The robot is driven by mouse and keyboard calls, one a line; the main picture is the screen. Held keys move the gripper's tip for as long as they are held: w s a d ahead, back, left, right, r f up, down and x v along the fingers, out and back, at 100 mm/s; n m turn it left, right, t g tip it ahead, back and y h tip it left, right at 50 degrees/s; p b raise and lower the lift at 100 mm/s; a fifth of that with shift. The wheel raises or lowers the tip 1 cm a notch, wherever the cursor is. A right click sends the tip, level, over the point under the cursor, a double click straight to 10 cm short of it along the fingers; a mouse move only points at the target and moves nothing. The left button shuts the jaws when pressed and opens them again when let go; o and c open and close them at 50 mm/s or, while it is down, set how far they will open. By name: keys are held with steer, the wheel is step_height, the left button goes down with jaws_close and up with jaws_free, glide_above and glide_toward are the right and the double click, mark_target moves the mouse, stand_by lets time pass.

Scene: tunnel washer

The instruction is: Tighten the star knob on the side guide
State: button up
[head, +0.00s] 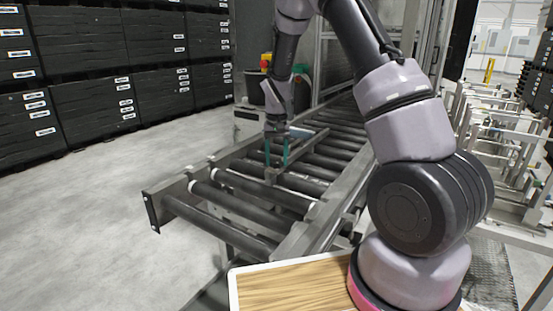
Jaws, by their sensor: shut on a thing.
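My gripper (276,168) points down over the roller conveyor (231,198), with its two teal fingers on either side of a small spot at the near end of the side guide (305,152). The side guide is a narrow grey bar running lengthwise above the rollers. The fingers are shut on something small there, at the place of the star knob. The knob itself is too small and too covered by the fingers to make out its shape or how tight it sits.
Stacked black crates (95,95) line the left wall. A wooden board with a white rim (234,290) lies at the front. A metal machine frame stands behind the conveyor, with white racks (495,140) at the right. The floor (80,220) at left is clear.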

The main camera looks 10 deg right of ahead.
mark_target(277, 161)
steer(key=m, duration=0.4)
steer(key=shift+m, duration=0.3)
steer(key=m, duration=0.4)
steer(key=shift+m, duration=0.4)
steer(key=o, duration=1.4)
steer(key=shift+r, duration=5.45)
